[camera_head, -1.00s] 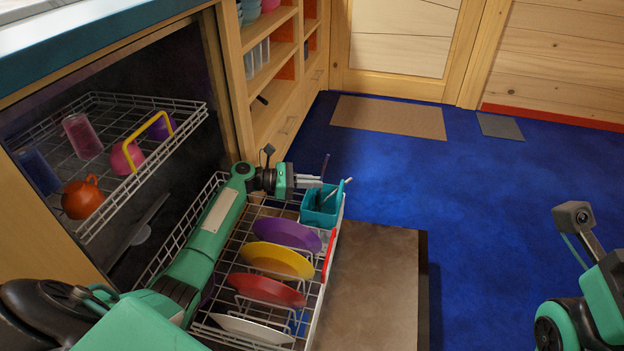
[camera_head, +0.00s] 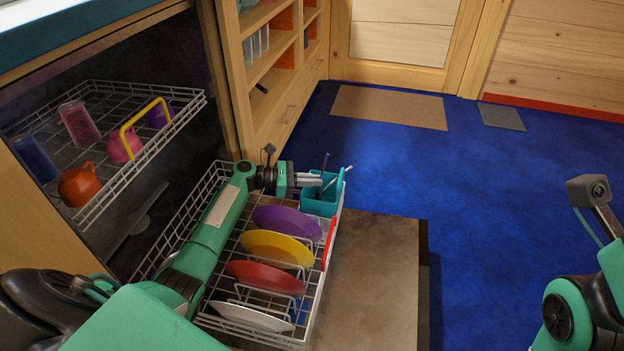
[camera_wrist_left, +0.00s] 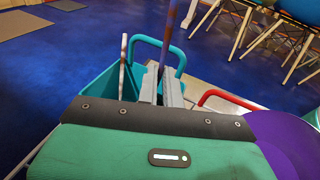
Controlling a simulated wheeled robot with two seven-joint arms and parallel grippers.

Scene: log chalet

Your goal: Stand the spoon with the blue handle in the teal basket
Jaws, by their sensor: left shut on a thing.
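The teal basket (camera_head: 320,206) stands at the far right corner of the pulled-out lower dish rack. It also shows in the wrist view (camera_wrist_left: 98,84). My left gripper (camera_head: 320,180) is at the basket's left rim, its fingers shut on the dark, bluish-purple handle of the spoon (camera_head: 325,162). In the wrist view this handle (camera_wrist_left: 168,36) rises upright, slightly tilted, between the fingertips (camera_wrist_left: 162,88). The spoon's lower end is hidden by the fingers and the basket. A pale utensil (camera_wrist_left: 123,66) stands in the basket beside it. My right gripper is out of view.
The lower rack (camera_head: 170,245) holds purple (camera_head: 287,223), yellow (camera_head: 276,248), red (camera_head: 265,277) and white plates (camera_head: 252,317). The upper rack (camera_head: 150,165) holds several cups. Shelves (camera_head: 268,70) stand behind.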

